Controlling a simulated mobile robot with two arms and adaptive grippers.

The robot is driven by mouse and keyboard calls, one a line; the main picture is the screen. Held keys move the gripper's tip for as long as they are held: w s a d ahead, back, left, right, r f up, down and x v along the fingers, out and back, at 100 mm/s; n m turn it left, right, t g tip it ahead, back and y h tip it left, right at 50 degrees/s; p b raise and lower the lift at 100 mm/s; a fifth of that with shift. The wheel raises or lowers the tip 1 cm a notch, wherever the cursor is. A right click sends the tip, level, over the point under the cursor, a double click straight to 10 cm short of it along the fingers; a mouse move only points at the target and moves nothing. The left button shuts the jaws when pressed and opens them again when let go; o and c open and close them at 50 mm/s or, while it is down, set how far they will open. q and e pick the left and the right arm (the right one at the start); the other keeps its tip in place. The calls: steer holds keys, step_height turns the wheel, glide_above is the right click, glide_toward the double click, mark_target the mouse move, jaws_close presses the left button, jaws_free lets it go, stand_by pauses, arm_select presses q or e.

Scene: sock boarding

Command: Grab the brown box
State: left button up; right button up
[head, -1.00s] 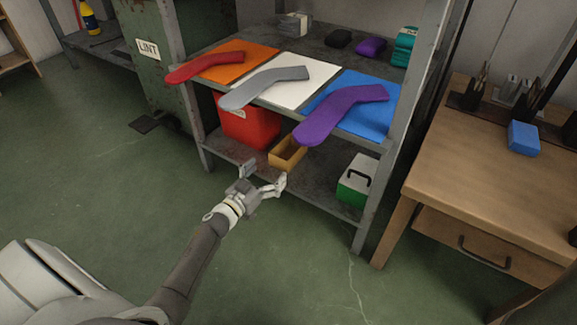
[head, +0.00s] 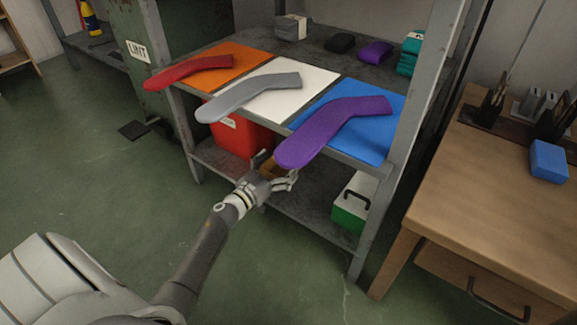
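The brown box (head: 269,168) is on the lower shelf, below the purple sock form. It is mostly hidden behind my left gripper and the sock form. My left gripper (head: 277,170) reaches in from the lower left and is right at the box. Its fingers are spread, with part of the box showing between them. I cannot tell whether they touch it. My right gripper is not in view.
A red bin (head: 236,136) stands left of the box, and a green and white case (head: 354,203) to its right. Red, grey and purple (head: 332,130) sock forms overhang the upper shelf's front edge. A wooden desk (head: 495,190) is at the right.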

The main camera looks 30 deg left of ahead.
arm_select(q)
steer(key=shift+s, duration=0.1)
steer(key=shift+c, duration=0.9)
steer(key=c, duration=0.9)
steer(key=shift+r, duration=0.2)
